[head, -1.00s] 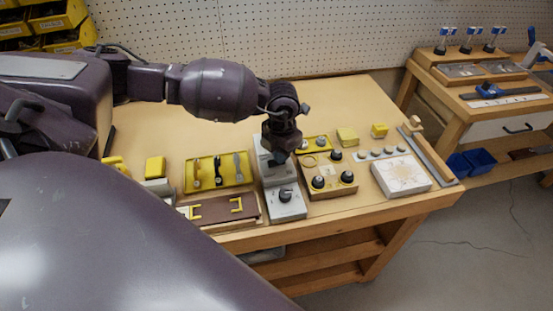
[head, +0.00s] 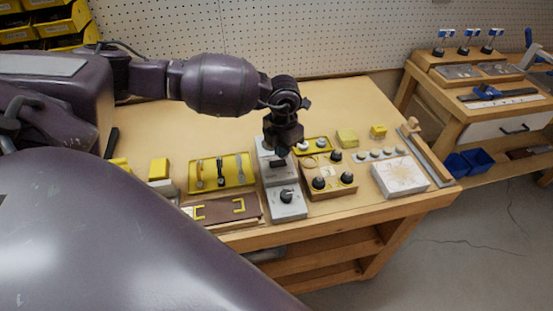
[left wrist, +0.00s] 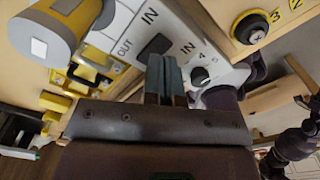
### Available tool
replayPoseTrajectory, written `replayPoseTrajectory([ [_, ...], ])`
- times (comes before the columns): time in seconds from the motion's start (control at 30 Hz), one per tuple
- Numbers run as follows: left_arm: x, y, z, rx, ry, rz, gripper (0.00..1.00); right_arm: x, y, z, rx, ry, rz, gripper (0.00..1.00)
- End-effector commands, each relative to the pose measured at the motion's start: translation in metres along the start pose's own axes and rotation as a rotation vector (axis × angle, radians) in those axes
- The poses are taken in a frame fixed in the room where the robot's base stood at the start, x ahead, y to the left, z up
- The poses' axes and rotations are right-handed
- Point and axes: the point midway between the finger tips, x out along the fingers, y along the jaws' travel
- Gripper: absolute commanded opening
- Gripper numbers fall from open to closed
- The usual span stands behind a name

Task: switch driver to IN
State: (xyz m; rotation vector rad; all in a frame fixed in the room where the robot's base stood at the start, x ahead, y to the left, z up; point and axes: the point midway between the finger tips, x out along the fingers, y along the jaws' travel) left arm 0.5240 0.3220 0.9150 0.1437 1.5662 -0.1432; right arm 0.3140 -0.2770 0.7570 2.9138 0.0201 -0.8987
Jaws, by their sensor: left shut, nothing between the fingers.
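The driver is a grey box (head: 288,206) near the front of the bench, with a black knob (head: 286,196) on its front part. In the left wrist view a black switch piece (left wrist: 156,46) sits on its pale face, among printed IN and OUT labels. My left gripper (head: 284,150) is over the rear part of the box. Its fingers (left wrist: 166,66) are shut with nothing between them, and their tips lie close beside the black switch piece. I cannot tell whether they touch it. The right gripper is not in view.
A yellow tray of tools (head: 238,180) lies left of the box, with a brown board (head: 225,211) in front of it. A wooden box with black knobs (head: 327,192) stands close on the right. A white board (head: 400,177) lies farther right. The bench behind is mostly clear.

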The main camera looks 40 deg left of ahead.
Motion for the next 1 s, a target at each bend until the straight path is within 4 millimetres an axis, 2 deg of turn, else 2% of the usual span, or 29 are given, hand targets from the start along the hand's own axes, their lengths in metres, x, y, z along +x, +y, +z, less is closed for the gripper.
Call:
replayPoseTrajectory([
  [0.3, -0.024, 0.000, 0.000, 0.000, -0.003, -0.001, 0.00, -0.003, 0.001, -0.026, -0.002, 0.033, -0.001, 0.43],
  [0.53, -0.038, 0.000, 0.000, 0.000, -0.002, 0.000, 0.00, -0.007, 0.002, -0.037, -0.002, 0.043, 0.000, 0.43],
  [1.0, -0.040, 0.000, 0.000, 0.000, 0.000, 0.000, 0.00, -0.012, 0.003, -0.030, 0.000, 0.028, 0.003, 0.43],
])
